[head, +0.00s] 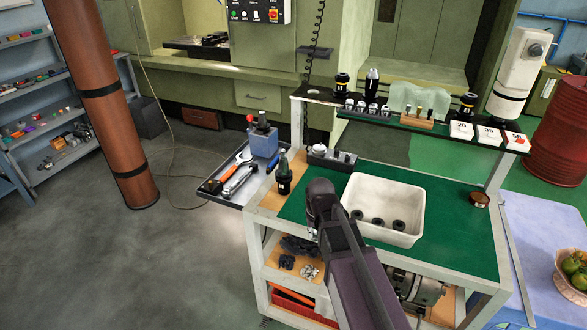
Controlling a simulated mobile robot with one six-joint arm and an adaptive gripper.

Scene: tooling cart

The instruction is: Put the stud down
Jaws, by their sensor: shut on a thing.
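My arm reaches in from the bottom edge, and its dark end with my gripper (320,200) is over the green mat (455,205) near the cart's left side. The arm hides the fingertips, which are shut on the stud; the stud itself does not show. A black tool holder with a greenish upper part (284,172) stands upright on the cart's left edge, just left of my gripper. A grey block (331,158) with small parts in it sits at the back of the mat.
A white bin (412,238) with dark round parts stands right of my arm. A side tray (212,190) holds wrenches and a blue container (264,141). A raised shelf (440,128) with tooling and number cards is behind.

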